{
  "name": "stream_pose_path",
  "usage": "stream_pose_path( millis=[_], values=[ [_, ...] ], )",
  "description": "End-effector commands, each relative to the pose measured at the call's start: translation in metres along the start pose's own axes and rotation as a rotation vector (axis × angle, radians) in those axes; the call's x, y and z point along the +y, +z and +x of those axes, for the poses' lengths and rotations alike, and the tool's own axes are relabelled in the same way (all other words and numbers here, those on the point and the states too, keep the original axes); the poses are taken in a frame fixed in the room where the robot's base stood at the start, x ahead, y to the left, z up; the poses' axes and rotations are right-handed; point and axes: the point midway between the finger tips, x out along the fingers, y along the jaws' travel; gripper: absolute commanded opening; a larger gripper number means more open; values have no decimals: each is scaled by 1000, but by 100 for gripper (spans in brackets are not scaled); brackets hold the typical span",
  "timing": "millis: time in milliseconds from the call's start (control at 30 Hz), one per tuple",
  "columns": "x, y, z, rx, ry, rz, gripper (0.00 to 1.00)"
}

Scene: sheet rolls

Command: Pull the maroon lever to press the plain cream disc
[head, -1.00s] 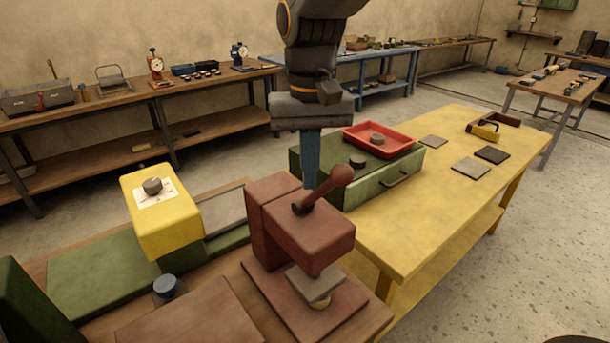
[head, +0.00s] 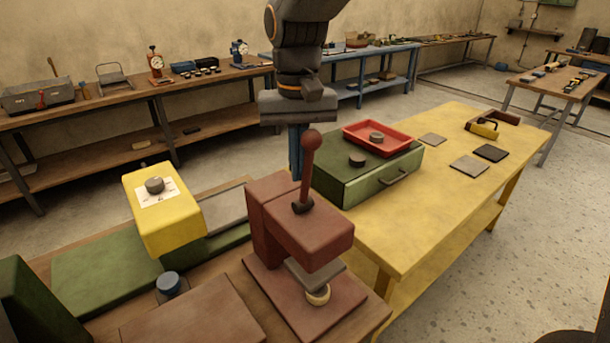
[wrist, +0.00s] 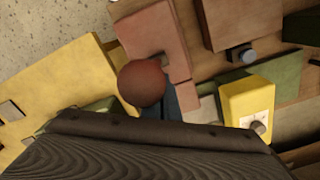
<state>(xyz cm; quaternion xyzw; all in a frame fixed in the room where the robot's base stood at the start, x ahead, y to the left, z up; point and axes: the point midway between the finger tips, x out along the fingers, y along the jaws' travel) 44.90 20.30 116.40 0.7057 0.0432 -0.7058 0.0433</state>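The maroon press (head: 290,225) stands on the near bench, with a base plate and an overhanging head. Its maroon lever (head: 308,170) stands nearly upright on top, ending in a round knob. The knob (wrist: 142,83) also shows in the wrist view, just beyond my gripper's dark body. A cream disc (head: 318,296) lies on the press base under a grey pressing plate (head: 316,272), which hides part of it. My gripper (head: 296,170) points down just behind and left of the lever. Its fingers are partly hidden by the lever, so I cannot tell their opening or any contact.
A yellow device (head: 165,225) with a grey knob and a blue button (head: 170,284) are left of the press. Behind stands a green drawer box (head: 350,185) carrying a red tray (head: 400,142). A yellow table (head: 440,195) extends right, its near part clear.

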Motion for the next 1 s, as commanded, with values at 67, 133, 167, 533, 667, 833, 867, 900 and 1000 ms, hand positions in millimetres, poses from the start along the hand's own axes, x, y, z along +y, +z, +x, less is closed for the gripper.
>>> stream_pose_path(
  millis=[67,133,167,533,667,833,867,900,1000],
  values=[
    [-4,-4,2,-7,1,0,0],
    [-7,-9,1,-6,1,-1,0],
    [-8,-11,1,-6,1,-1,0],
    [-23,-38,0,-2,0,-1,0],
    [-28,-48,0,-1,0,-1,0],
    [-35,-59,0,-1,0,0,0],
    [-36,-61,0,-1,0,0,0],
    [-37,-63,0,-1,0,0,0],
    [-38,-66,0,0,0,0,0]
  ],
)
